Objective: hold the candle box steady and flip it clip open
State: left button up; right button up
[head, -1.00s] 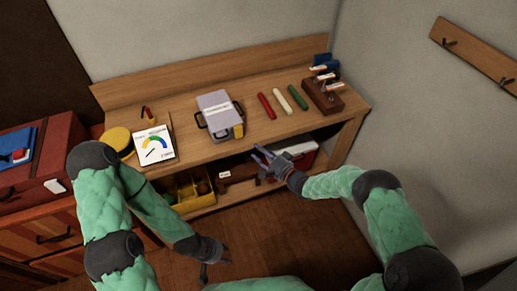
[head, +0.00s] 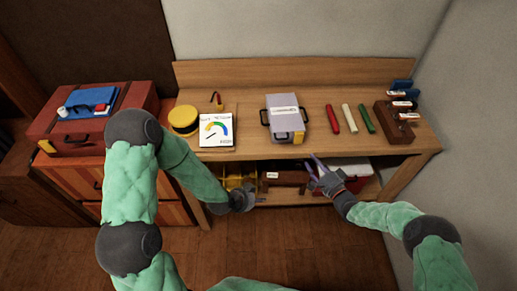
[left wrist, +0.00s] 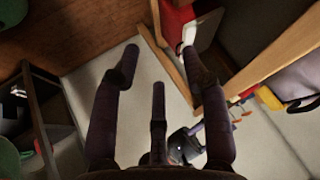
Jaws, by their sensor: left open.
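The candle box (head: 284,113) is a pale grey-lavender case with a white label, dark side handles or clips and a yellow patch at its front corner. It sits flat on the wooden bench, near the middle. My right gripper (head: 313,162) has its purple fingers apart and empty, just in front of the bench edge, right of the box. My left gripper (head: 246,199) is lower, in front of the under-shelf, left of the box and not touching it. In the left wrist view my left fingers (left wrist: 160,85) are spread with nothing between them.
Red, white and green candles (head: 349,118) lie right of the box, before a dark wooden rack (head: 393,128). A gauge card (head: 216,131) and a yellow round tin (head: 183,119) stand left. The lower shelf holds a yellow bin (head: 232,172). A red case (head: 85,125) stands far left.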

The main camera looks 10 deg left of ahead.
pick_arm(q)
jog(key=w+r+m+t+h, duration=0.1)
jog(key=w+r+m+t, duration=0.2)
jog(key=w+r+m, duration=0.35)
jog(key=w+r+m+t, duration=0.3)
jog(key=w+r+m, duration=0.1)
jog(key=r+m, duration=0.55)
jog(key=shift+w+a+r+x, duration=0.1)
jog(key=shift+x, duration=1.6)
jog(key=shift+w+a+r+x, duration=0.1)
jog(key=shift+x, duration=1.6)
jog(key=shift+a+r+x, duration=0.1)
jog(key=shift+x, duration=1.6)
